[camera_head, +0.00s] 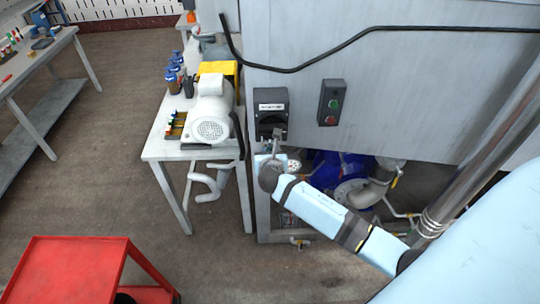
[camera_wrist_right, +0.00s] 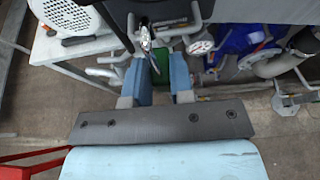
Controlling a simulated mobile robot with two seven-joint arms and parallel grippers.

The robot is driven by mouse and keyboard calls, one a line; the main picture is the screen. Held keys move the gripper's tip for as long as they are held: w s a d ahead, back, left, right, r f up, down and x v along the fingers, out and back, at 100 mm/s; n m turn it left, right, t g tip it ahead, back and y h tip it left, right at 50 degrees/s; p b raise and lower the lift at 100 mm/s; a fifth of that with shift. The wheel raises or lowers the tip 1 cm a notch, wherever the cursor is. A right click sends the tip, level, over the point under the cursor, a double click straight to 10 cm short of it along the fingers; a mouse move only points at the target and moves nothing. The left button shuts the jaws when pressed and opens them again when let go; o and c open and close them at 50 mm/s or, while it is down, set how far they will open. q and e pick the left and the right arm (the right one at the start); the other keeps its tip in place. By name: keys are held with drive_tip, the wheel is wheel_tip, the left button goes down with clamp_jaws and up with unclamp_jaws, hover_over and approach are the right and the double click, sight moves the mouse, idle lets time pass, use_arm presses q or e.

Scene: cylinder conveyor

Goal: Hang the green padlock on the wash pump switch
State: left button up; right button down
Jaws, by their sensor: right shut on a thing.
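The wash pump switch (camera_head: 270,108) is a dark box with a white label and a black rotary handle, mounted on the grey panel. My right gripper (camera_head: 274,158) is just below it, with the arm coming in from the lower right. In the right wrist view, the gripper (camera_wrist_right: 162,66) is shut on the green padlock (camera_wrist_right: 159,72), whose body sits between the two blue fingers. The metal shackle (camera_wrist_right: 147,38) points up and away from the fingers. Whether the shackle touches the switch cannot be told. My left gripper is not in view.
A box with green and red buttons (camera_head: 331,102) is right of the switch. A black cable (camera_head: 330,52) crosses the panel above. A white motor (camera_head: 210,112) stands on the table at left. Blue pump (camera_head: 340,168) and pipes are below. A red cart (camera_head: 80,270) stands lower left.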

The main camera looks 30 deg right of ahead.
drive_tip(key=shift+w+d, duration=0.4)
drive_tip(key=shift+w, duration=0.15)
drive_tip(key=shift+w+d+r, duration=0.1)
drive_tip(key=shift+r, duration=0.05)
drive_tip(key=shift+w+d+r, duration=0.2)
drive_tip(key=shift+d+r, duration=0.05)
drive_tip(key=shift+r, duration=0.2)
drive_tip(key=shift+w+d+r, duration=0.25)
drive_tip(key=shift+d+r, duration=0.05)
drive_tip(key=shift+r, duration=0.05)
idle(0.7)
drive_tip(key=shift+s+a+f, duration=0.45)
drive_tip(key=shift+a+f, duration=0.1)
drive_tip(key=shift+f, duration=0.05)
idle(0.4)
drive_tip(key=shift+s+a+f, duration=0.25)
drive_tip(key=shift+s+f, duration=0.05)
drive_tip(key=shift+s, duration=0.05)
drive_tip(key=shift+s+a+f, duration=0.1)
drive_tip(key=shift+s+a, duration=0.4)
drive_tip(key=shift+s, duration=0.25)
drive_tip(key=shift+s+a, duration=0.45)
drive_tip(key=shift+s, duration=0.25)
drive_tip(key=shift+s+a, duration=0.3)
drive_tip(key=shift+s, duration=0.25)
